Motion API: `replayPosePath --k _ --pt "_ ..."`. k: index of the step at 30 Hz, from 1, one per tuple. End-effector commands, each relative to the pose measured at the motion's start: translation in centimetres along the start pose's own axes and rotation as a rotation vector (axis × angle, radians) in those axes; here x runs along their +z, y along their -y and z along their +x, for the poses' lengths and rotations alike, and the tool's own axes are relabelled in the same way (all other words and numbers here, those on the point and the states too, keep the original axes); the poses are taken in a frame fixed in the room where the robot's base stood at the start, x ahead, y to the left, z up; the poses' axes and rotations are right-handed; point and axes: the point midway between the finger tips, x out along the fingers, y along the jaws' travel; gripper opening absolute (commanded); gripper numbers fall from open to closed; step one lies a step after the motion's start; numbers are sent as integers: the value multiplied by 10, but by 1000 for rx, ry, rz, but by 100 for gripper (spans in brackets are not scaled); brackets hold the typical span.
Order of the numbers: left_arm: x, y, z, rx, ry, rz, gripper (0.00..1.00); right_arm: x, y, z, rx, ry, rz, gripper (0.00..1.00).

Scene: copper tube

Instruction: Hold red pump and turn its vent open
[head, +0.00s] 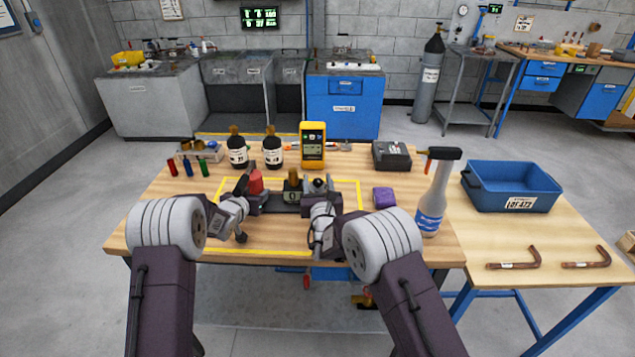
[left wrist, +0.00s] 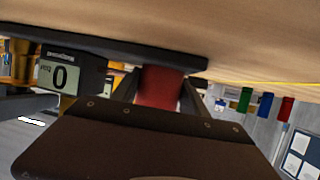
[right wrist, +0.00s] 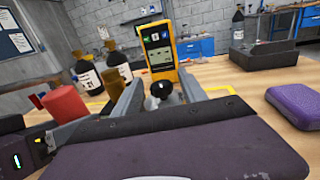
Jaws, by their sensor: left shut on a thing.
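The red pump (head: 256,182) stands at the left end of a dark base inside the yellow outline on the wooden table. My left gripper (head: 244,190) is shut on it; the left wrist view shows the red body (left wrist: 160,85) between the two fingers. A gauge reading 0 (head: 292,197) sits in the middle of the base. The vent, a black knob on a silver stem (right wrist: 161,91), is at the right end. My right gripper (right wrist: 160,98) is open, its fingers apart on either side of the knob. I cannot tell whether they touch it.
Behind the base stand two dark bottles (head: 237,152) and a yellow meter (head: 313,143). A purple block (head: 384,197) and a spray bottle (head: 434,195) stand to the right. A blue bin (head: 512,187) and copper tubes (head: 515,261) are on the side table.

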Motion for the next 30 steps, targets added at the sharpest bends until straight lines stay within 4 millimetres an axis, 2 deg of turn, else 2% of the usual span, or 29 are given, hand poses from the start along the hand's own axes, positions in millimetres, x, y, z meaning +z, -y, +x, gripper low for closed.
replayPosePath --k 5,15,18,22,30 --pt "-3 0 0 1 -7 3 0 0 0 -10 0 -1 0 49" --pt "-3 0 0 1 -6 3 0 -1 -1 -90 2 -3 -1 49" --pt "-3 0 0 1 -6 3 0 -1 -1 -106 2 -2 0 49" --pt "-3 0 0 1 -6 3 0 -1 0 -118 1 -2 -1 49" --pt "-3 0 0 1 -5 3 0 -1 0 -119 0 -1 0 49"
